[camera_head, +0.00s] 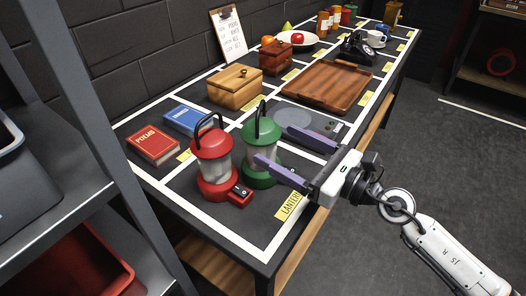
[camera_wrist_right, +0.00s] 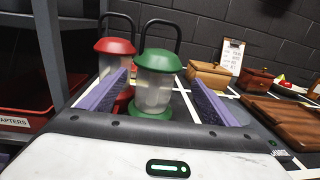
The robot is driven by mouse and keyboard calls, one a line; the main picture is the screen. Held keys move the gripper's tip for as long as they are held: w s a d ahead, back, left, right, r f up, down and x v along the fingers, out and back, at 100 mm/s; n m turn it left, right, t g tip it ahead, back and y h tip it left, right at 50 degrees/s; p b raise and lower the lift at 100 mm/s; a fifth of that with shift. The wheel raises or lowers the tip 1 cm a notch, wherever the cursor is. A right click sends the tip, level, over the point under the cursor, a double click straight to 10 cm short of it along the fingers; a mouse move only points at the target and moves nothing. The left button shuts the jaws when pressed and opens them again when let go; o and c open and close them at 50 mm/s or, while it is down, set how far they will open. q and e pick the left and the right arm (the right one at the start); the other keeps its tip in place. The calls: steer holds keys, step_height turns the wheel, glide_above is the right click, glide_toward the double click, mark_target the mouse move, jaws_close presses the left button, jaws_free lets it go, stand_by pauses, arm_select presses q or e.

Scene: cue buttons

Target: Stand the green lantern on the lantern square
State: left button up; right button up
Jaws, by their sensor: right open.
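The green lantern (camera_head: 261,168) stands upright on the table, with a clear glass body and a dark handle. My right gripper (camera_head: 272,143) is open, its two purple fingers pointing at the lantern. In the right wrist view, the green lantern (camera_wrist_right: 155,88) shows between the open fingers (camera_wrist_right: 160,76), not gripped. The lantern square (camera_head: 243,228) is the white-lined cell at the near end, with a yellow "LANTERN" label (camera_head: 289,206) on its right edge. A red lantern (camera_head: 213,172) stands upright beside the green one, to its left. My left gripper is not in view.
Red and blue books (camera_head: 153,145) lie behind the red lantern. A wooden box (camera_head: 236,90), a brown tray (camera_head: 325,86) and a grey round-topped device (camera_head: 296,118) occupy other cells. A metal shelf with a red bin (camera_head: 75,265) is at the left. The square's front is bare.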

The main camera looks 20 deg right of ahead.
mark_target(270, 137)
steer(key=x, duration=0.4)
steer(key=shift+a+r+p, duration=0.1)
steer(key=shift+r+p, duration=0.1)
steer(key=shift+p, duration=0.15)
steer(key=c, duration=2.1)
steer(key=shift+r, duration=0.25)
jaws_close()
